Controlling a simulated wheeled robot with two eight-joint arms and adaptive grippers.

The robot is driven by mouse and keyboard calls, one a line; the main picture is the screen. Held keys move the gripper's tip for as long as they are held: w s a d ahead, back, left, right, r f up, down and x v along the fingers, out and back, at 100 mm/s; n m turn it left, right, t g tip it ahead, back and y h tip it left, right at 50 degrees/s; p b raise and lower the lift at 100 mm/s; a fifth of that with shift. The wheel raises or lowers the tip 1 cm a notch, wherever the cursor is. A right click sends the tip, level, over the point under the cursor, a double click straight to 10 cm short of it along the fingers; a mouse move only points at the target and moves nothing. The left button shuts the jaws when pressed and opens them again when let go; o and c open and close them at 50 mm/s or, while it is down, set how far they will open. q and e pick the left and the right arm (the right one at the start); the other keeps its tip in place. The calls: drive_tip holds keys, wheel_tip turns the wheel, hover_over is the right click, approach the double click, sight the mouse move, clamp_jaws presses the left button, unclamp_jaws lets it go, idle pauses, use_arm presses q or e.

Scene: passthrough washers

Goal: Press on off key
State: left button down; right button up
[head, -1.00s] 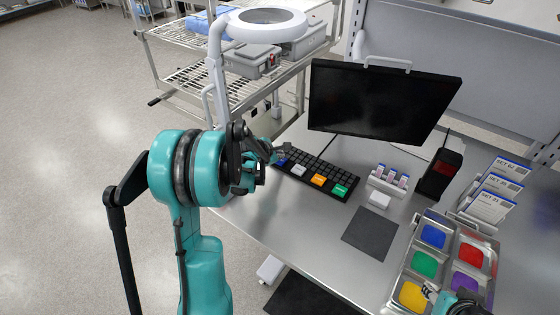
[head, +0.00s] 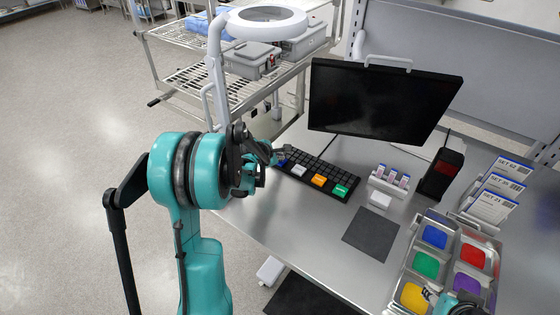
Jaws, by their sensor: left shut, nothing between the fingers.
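A black keyboard (head: 322,174) with several coloured keys lies on the metal bench in front of the dark monitor (head: 381,102). Its white key (head: 299,170), orange key (head: 319,180) and green key (head: 341,190) show clear. A blue key at its left end is partly hidden by my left gripper (head: 284,153). That gripper is shut and empty, its tip over or at the keyboard's left end; I cannot tell whether it touches a key. No on/off label is readable. My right gripper (head: 432,294) shows only in part at the lower right, over the tray.
A metal tray (head: 409,270) of coloured bins stands at the right. Label cards (head: 495,193), a black-and-red device (head: 441,173) and a small vial rack (head: 389,180) stand behind it. A dark mat (head: 371,234) lies mid-bench. A ring lamp (head: 266,22) rises behind my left arm.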

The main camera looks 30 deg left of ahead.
use_arm(q)
drive_tip(key=shift+f, duration=0.2)
drive_tip(key=shift+r, duration=0.1)
drive_tip(key=shift+r+p, duration=0.5)
drive_tip(key=shift+r, duration=0.35)
drive_tip(key=shift+r, duration=0.1)
wheel_tip(320, 180, up, 5)
drive_tip(key=p, duration=0.3)
idle(0.4)
idle(0.5)
